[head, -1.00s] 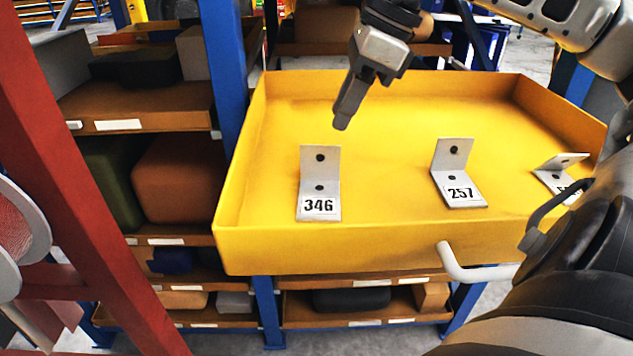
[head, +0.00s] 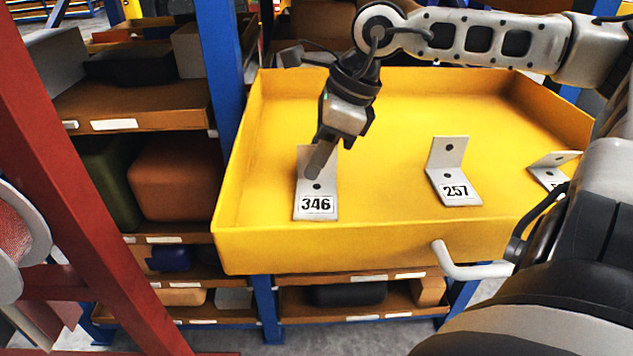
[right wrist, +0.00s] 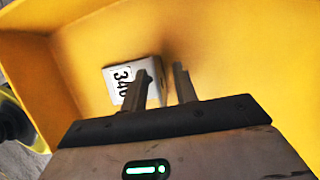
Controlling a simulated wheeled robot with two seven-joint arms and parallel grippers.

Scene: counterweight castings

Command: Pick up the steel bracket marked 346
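The bracket marked 346 (head: 316,205) is a light grey L-shaped steel piece with one flange flat on the tray floor and the other upright. It stands near the front left of the yellow tray (head: 350,248). My right gripper (head: 318,170) points down at it and hides part of the upright flange. In the right wrist view the bracket (right wrist: 120,86) shows behind the fingers. The right fingers (right wrist: 161,72) are apart, with the upright flange's edge showing in the gap between them. Whether they touch it I cannot tell. My left gripper is not in view.
The bracket marked 257 (head: 455,190) stands to the right in the tray. A third bracket (head: 552,165) is further right, its label partly hidden by my arm. A white handle (head: 465,270) sticks out in front. A blue post (head: 225,80) and red beam (head: 75,190) are left.

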